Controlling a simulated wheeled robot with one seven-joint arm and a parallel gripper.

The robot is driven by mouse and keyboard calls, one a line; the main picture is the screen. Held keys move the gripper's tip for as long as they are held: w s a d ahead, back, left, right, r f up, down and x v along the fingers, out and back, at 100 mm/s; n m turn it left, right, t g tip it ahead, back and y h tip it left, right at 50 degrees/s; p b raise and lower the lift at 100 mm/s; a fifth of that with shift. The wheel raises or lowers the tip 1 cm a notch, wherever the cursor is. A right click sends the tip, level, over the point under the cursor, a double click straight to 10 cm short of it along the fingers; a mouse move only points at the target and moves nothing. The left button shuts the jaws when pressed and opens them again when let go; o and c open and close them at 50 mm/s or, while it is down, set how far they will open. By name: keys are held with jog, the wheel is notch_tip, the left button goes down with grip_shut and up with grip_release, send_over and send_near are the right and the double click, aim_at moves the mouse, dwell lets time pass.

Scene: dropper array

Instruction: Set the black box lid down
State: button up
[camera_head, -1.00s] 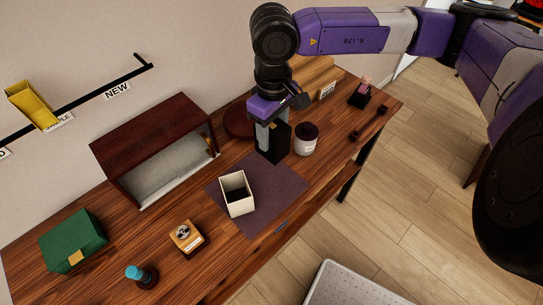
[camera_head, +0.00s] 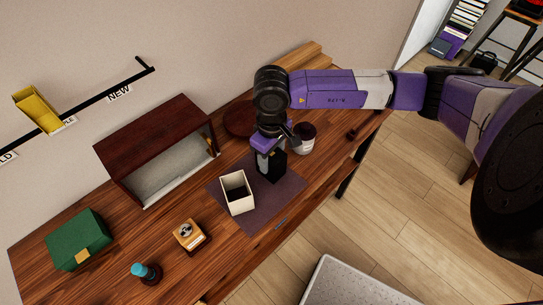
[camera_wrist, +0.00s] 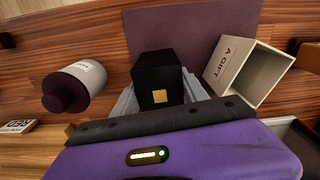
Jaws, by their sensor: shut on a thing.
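The black box lid (camera_head: 272,166), a tall dark block with a small gold square, is held upright by my gripper (camera_head: 265,158). In the wrist view the lid (camera_wrist: 158,80) sits between the two grey fingers, which are shut on it. The lid is over or at the purple mat (camera_head: 262,206); I cannot tell whether its bottom touches. An open cream box (camera_head: 237,199) with a dark inside stands on the mat, just left of the lid. In the wrist view this box (camera_wrist: 232,70) shows the letters "A GIFT".
A white jar (camera_head: 304,143) with a dark top stands right of my gripper. A dark wooden cabinet (camera_head: 155,140) is behind left. A wooden block (camera_head: 190,236), a teal-topped stamp (camera_head: 145,272) and a green box (camera_head: 78,238) lie left. The mat's front part is clear.

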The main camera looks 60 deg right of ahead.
jog(key=shift+f, duration=0.15)
jog(key=o, duration=1.6)
jog(key=shift+c, duration=0.2)
